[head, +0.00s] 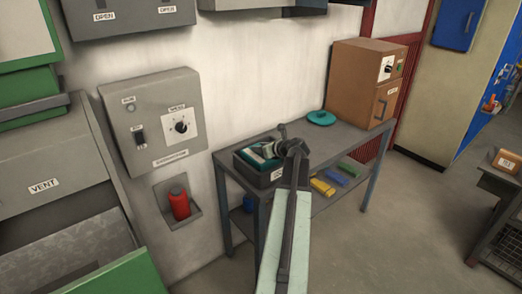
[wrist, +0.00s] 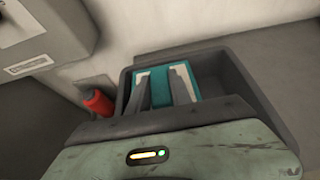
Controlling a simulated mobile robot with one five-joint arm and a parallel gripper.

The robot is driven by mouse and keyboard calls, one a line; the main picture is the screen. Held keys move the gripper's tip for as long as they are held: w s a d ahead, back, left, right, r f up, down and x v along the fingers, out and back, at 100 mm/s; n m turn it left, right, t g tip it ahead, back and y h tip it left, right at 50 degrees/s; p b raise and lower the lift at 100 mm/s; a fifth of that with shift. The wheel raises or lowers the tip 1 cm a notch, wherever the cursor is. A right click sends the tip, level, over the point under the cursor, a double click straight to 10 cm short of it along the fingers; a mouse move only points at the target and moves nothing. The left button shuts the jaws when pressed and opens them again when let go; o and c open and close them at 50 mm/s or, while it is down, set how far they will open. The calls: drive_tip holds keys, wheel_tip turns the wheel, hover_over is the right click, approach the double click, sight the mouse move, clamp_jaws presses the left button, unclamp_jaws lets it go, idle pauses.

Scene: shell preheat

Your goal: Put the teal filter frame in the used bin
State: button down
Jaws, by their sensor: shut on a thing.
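The bin's label is not readable.
The grey table (head: 345,137) also holds a round teal lid (head: 321,118) and a brown cabinet (head: 360,85). Yellow (head: 322,187) and blue blocks lie on its lower shelf. A wall control box (head: 155,118) and a red bottle (head: 179,203) are left of the bin.

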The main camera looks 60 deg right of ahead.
drive_tip(key=shift+f+b, duration=0.6)
drive_tip(key=shift+b, duration=0.05)
drive_tip(key=c, duration=1.2)
unclamp_jaws()
drive_tip(key=shift+o, duration=0.2)
drive_tip(key=shift+r, duration=0.1)
drive_tip(key=shift+r+p, duration=0.35)
drive_tip(key=shift+p, duration=0.1)
drive_tip(key=shift+r+p, duration=0.65)
drive_tip(key=shift+r, duration=0.05)
drive_tip(key=p+v, duration=0.4)
drive_tip(key=v, duration=0.7)
drive_tip(key=shift+s+f, duration=0.2)
drive_tip(key=shift+s, duration=0.25)
